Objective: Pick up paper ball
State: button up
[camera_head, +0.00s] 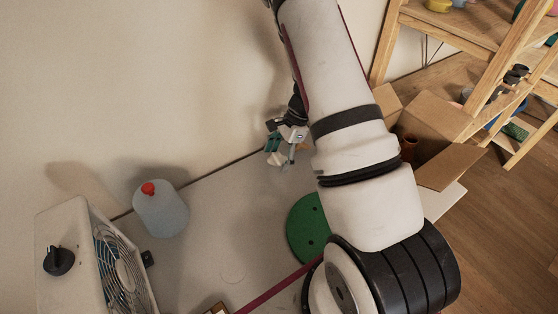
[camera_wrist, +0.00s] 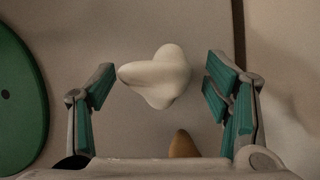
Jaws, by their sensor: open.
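A white, smooth, lumpy object (camera_wrist: 158,76), the only thing here that could be the paper ball, lies on the grey table top in the wrist view. My gripper (camera_wrist: 160,85) is open, with its green-padded fingers on either side of this object and a gap on both sides. The object is nearer the right finger than it is to being touched by either. In the head view my gripper (camera_head: 281,152) is low over the far part of the table near the wall; the white object cannot be made out there.
A brown-orange object (camera_wrist: 183,145) lies close by, below the white one in the wrist view. A green disc (camera_head: 304,230) lies on the table. A red-capped bottle (camera_head: 161,210) and a fan heater (camera_head: 75,255) stand left. A cardboard box (camera_head: 433,120) is at right.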

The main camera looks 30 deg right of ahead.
jog(key=shift+c, duration=0.2)
jog(key=c, duration=0.8)
